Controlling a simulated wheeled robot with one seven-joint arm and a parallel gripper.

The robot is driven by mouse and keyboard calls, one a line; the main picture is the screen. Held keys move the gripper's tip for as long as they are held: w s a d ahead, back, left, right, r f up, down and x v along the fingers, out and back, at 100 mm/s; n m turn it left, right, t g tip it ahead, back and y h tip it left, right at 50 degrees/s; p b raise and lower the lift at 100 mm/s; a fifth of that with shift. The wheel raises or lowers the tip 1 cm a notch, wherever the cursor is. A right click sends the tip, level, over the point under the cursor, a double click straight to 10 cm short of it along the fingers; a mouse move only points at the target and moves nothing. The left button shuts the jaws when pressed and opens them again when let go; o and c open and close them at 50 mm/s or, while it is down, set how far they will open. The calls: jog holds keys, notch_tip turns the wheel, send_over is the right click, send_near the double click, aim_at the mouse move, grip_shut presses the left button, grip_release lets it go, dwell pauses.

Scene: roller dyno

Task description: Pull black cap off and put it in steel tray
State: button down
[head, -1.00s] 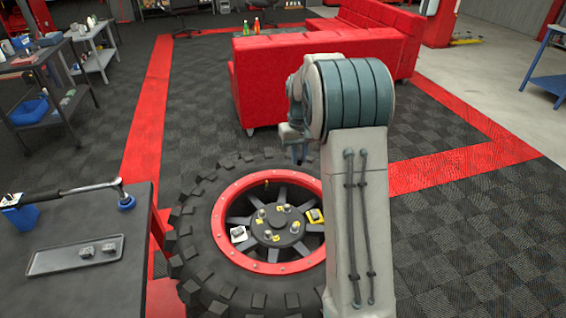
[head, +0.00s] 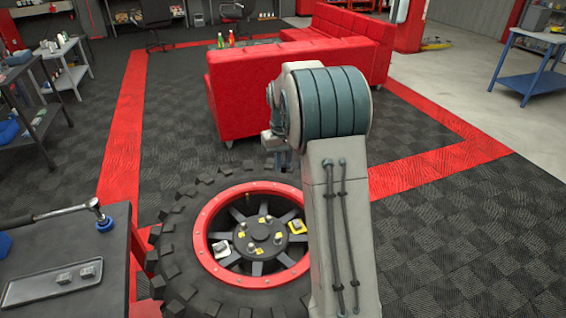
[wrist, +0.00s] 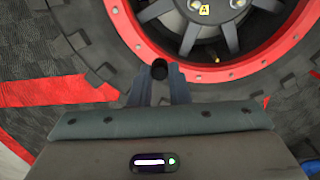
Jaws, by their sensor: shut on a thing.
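The black cap (wrist: 159,70) sits between the fingertips of my gripper (wrist: 158,80) in the wrist view, and the gripper is shut on it. In the head view my gripper (head: 279,162) is above the far edge of the tire, pointing down, with the cap too small to make out. The cap is apart from the wheel. A thin stem (head: 247,198) stands on the far part of the wheel's rim. The steel tray (head: 30,289) lies on the dark table at the left, with two small grey blocks in it.
The big tire (head: 180,268) with a red rim lies in front of me, between the arm and the table (head: 118,255). A torque wrench (head: 70,211) lies on the table behind the tray. A red sofa (head: 235,95) stands beyond the wheel. Floor at the right is clear.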

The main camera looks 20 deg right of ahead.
jog(key=shift+r+p, duration=1)
jog(key=shift+r, duration=0.3)
jog(key=shift+r+p, duration=1.75)
jog(key=shift+r, duration=0.45)
jog(key=shift+f, duration=0.1)
